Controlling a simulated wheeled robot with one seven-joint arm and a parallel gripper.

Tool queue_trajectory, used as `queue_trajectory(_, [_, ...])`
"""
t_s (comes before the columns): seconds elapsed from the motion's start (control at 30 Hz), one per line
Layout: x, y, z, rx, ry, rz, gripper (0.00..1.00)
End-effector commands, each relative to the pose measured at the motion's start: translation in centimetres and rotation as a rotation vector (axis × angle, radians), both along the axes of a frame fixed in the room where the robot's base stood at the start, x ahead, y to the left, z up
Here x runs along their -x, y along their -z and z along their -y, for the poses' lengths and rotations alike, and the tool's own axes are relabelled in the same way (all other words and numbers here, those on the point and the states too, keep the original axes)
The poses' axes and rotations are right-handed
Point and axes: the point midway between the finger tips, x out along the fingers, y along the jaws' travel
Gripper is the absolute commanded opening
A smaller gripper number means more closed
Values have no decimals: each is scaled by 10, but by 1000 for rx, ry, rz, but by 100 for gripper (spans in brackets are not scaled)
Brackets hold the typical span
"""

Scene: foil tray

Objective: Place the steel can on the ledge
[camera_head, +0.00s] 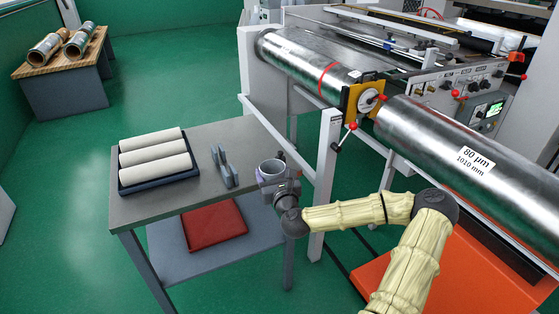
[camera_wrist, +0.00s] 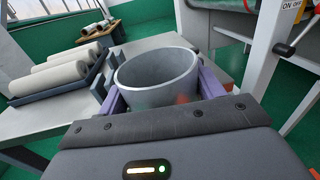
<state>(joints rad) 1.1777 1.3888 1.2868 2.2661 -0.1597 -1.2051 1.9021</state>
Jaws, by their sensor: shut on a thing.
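The steel can (camera_head: 270,172) is a short grey cylinder with an open top, near the right edge of the grey table (camera_head: 150,215). My gripper (camera_head: 273,180) is shut on it. In the wrist view the can (camera_wrist: 160,97) stands roughly upright between the purple-grey fingers, its mouth open and its inside looking empty. Its underside is hidden, and I cannot tell whether it touches the tabletop or hangs above it. I cannot tell for certain which surface is the ledge.
A dark tray (camera_head: 160,180) with pale rolls lies on the table, beside a grey bracket-like stand (camera_head: 226,168) left of the can. A red tray (camera_head: 215,224) lies on the lower shelf. The foil machine's white frame (camera_head: 328,165) and large metal roll (camera_head: 450,140) stand right.

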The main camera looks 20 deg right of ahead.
Motion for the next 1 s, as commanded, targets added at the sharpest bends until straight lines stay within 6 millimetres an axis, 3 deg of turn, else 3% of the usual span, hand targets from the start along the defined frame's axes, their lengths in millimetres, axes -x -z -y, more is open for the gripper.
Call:
queue_trajectory(0.27, [14,52,-41,-6,-149,-7,41])
queue_trajectory(0.53, [45,96,-101,-23,-314,1,41])
queue_trajectory(0.7, [59,95,-121,-32,-310,11,41])
queue_trajectory(1.0, [73,75,-127,-31,-195,12,41])
